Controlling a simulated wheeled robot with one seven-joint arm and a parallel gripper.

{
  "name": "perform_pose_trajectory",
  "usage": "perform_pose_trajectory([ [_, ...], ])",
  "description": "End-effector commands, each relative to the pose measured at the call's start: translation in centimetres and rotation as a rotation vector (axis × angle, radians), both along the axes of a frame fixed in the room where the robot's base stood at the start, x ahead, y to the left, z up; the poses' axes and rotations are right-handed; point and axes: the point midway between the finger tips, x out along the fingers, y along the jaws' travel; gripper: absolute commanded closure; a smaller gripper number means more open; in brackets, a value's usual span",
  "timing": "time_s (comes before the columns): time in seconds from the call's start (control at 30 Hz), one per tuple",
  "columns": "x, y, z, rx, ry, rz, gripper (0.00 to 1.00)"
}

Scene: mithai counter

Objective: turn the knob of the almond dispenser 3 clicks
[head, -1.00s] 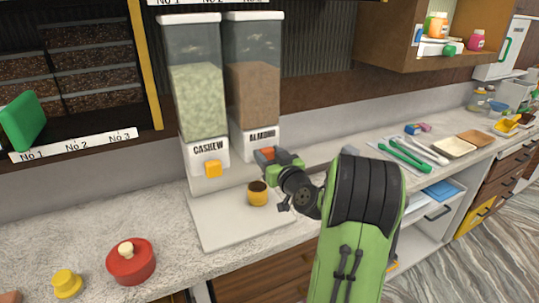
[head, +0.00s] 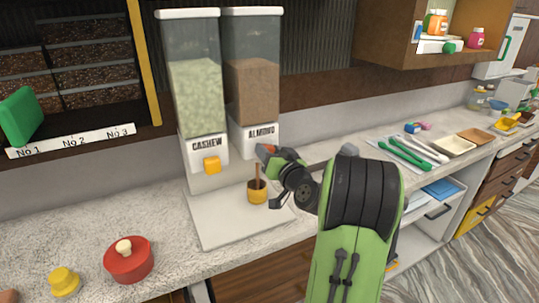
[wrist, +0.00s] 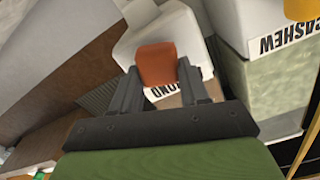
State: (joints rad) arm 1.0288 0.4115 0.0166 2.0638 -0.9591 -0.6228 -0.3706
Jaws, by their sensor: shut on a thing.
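The almond dispenser (head: 253,95) is a clear bin of brown almonds with a white base labelled ALMOND. It stands right of the cashew dispenser (head: 195,100). My gripper (head: 268,153) is at the almond dispenser's front and is shut on its orange-brown knob. In the wrist view the knob (wrist: 157,65) sits between the two dark fingers and looks tilted. A small yellow cup (head: 257,194) stands under the almond outlet. A thin brown stream (head: 257,172) runs down into the cup. My wrist partly hides the dispenser's lower front.
The cashew dispenser has its own yellow knob (head: 212,165). A red lidded pot (head: 128,260) and a yellow lidded item (head: 64,282) stand at the front left. Green tongs (head: 405,154) and trays lie to the right. The counter left of the dispensers is mostly clear.

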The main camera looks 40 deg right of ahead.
Motion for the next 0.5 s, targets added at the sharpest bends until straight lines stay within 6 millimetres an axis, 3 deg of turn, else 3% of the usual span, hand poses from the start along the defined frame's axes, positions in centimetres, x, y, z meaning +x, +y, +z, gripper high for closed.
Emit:
perform_pose_trajectory([
  [0.5,-0.09,-0.46,-0.02,0.467,-0.145,0.0,0.86],
])
